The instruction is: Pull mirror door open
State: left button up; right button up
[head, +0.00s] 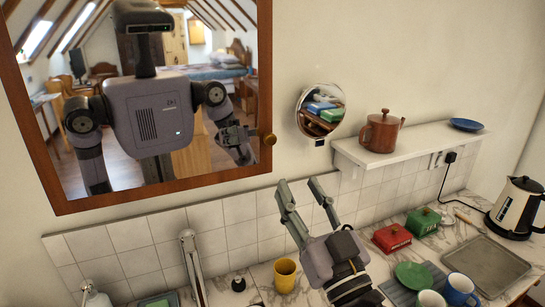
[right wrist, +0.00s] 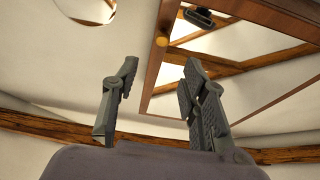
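The mirror door (head: 150,95) is a wood-framed mirror on the wall at the upper left of the head view, and it looks closed. Its round brass knob (head: 270,139) sits on the right side of the frame. My right gripper (head: 298,186) is open and empty, below and a little right of the knob, not touching it. In the right wrist view the open fingers (right wrist: 158,85) point up, with the knob (right wrist: 162,40) beyond them and the mirror door's frame (right wrist: 152,75) between them.
A round mirror (head: 320,110) is on the wall right of the knob. A shelf (head: 400,145) holds a brown teapot (head: 380,131) and a blue bowl (head: 466,125). Below, the counter carries a yellow cup (head: 285,275), a faucet (head: 192,265), red and green boxes, mugs and a kettle (head: 516,208).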

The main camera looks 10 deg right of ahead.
aim_at(272, 140)
jog(key=p+x, duration=0.1)
jog(key=x, duration=1)
jog(key=shift+w+a+r, duration=0.1)
jog(key=shift+a+r, duration=0.15)
jog(key=shift+w+a+p, duration=0.1)
jog(key=shift+w+p, duration=0.2)
jog(key=shift+w, duration=0.2)
pick_arm(q)
jog(key=shift+r, duration=0.35)
pick_arm(e)
jog(key=shift+c, duration=0.6)
pick_arm(q)
jog(key=shift+s, duration=0.1)
pick_arm(e)
grip_shut()
